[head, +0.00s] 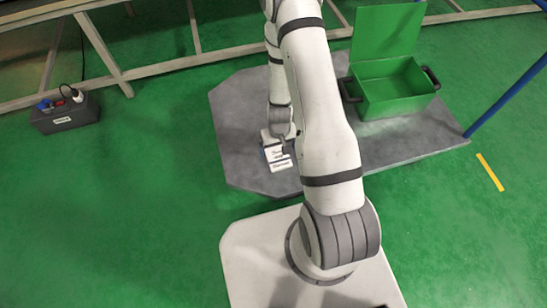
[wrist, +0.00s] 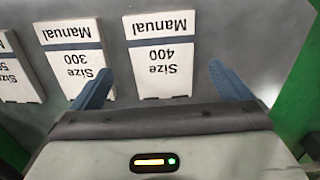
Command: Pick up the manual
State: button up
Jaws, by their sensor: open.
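In the wrist view, a white manual labelled "Manual Size 400" (wrist: 160,52), with a blue-grey stripe, lies flat on the grey surface, upside down in the picture. My gripper (wrist: 160,69) is open, its two blue fingers to either side of the lower part of this manual; nothing is held. The left finger overlaps the edge of a "Manual Size 300" (wrist: 72,60). A third manual, "Size 50…" (wrist: 14,72), is cut off at the left edge. In the head view, white manuals (head: 280,163) show partly below my gripper; my arm hides the rest.
The manuals lie on a dark grey platform (head: 235,120). An open green box (head: 385,105) with a raised lid stands on its right part. A dark case (head: 65,115) sits on the green floor at the left. A blue pole (head: 505,97) rises at the right.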

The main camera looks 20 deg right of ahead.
aim_at(278, 155)
notch_tip(278, 155, down, 4)
jog(key=b, duration=0.3)
jog(key=shift+a, duration=0.1)
jog(key=shift+r, duration=0.1)
jog(key=c, duration=1.1)
